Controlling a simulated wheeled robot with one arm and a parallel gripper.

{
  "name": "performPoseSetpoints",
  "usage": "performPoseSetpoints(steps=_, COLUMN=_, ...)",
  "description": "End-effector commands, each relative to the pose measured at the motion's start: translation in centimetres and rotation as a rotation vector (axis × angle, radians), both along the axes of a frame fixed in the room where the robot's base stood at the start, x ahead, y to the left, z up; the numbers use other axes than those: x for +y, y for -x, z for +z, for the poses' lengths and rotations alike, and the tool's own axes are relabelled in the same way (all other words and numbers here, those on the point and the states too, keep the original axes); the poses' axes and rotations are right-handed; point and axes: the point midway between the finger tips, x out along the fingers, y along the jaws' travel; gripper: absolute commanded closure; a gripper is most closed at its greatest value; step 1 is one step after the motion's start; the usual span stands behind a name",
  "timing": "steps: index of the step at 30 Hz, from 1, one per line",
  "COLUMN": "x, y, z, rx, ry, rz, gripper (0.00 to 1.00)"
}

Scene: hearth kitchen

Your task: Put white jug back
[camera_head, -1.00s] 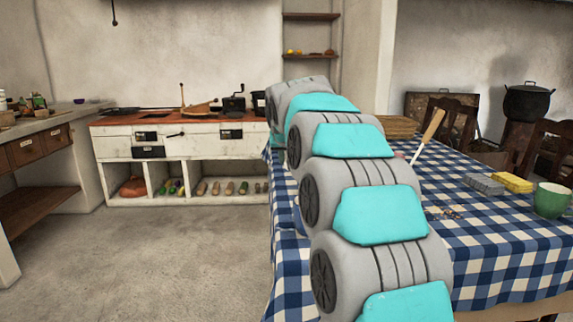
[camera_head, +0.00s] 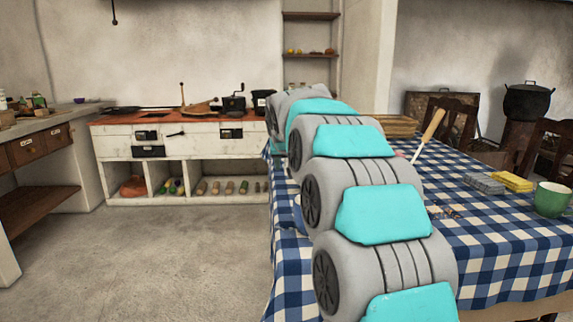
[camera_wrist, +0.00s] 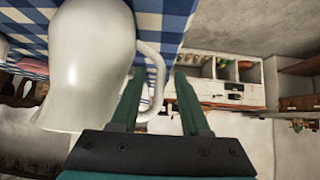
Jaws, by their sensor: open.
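The white jug (camera_wrist: 92,62) shows large in the wrist view, at the upper left, against the blue checked tablecloth. Its handle (camera_wrist: 158,72) points toward my gripper. My gripper (camera_wrist: 158,82) is open, and the handle lies between or just beyond its two green fingers; I cannot tell whether they touch it. In the head view my own arm hides the jug and my gripper.
The table with a blue checked cloth (camera_head: 500,235) stands at the right. On it are a green mug (camera_head: 552,199), a yellow sponge (camera_head: 513,181), a grey block (camera_head: 484,183) and a wooden-handled tool (camera_head: 430,132). A white stove counter (camera_head: 190,143) stands behind. The floor (camera_head: 180,255) at left is clear.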

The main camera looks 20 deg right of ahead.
Motion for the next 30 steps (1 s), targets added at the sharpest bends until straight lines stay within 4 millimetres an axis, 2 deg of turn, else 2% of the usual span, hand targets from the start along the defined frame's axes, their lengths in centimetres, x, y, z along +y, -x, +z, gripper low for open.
performPoseSetpoints(steps=8, x=0.2, y=0.6, z=0.8, rx=-0.002, ry=0.001, rz=0.000, gripper=0.54)
performPoseSetpoints(steps=14, x=0.8, y=2.6, z=2.7, rx=-0.001, ry=0.000, rz=-0.001, gripper=0.54)
performPoseSetpoints(steps=24, x=2.4, y=7.2, z=7.4, rx=-0.004, ry=0.001, rz=0.000, gripper=0.54)
performPoseSetpoints(steps=30, x=2.8, y=8.3, z=8.3, rx=0.002, ry=0.001, rz=0.000, gripper=0.54)
